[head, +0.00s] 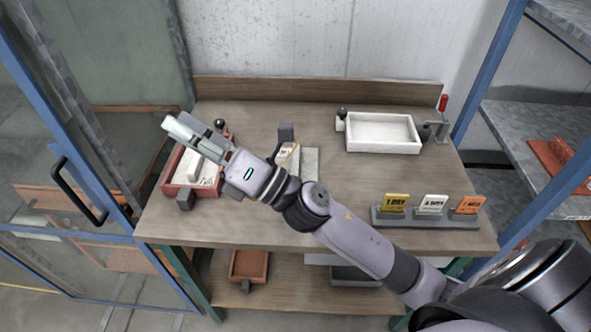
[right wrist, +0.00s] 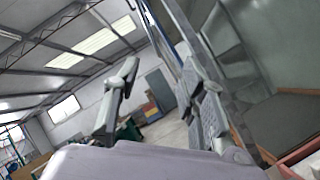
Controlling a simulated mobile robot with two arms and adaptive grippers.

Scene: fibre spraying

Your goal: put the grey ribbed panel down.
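My right gripper (head: 193,139) reaches across the bench from the lower right and hovers over the red tray at the left. In the right wrist view its two fingers (right wrist: 158,100) stand apart, with the room showing between them and nothing clearly held. A light grey flat piece (head: 308,163) lies on the bench, partly hidden behind my right arm. It may be the grey ribbed panel, but I cannot make out ribs. My left gripper is not in view.
The red tray (head: 172,186) holds pale pieces. A white tray (head: 382,133) stands at the back right. A grey holder (head: 425,222) with yellow, white and orange cards is at the front right. The bench (head: 260,232) is clear at its front middle. A blue-framed door (head: 118,213) stands left.

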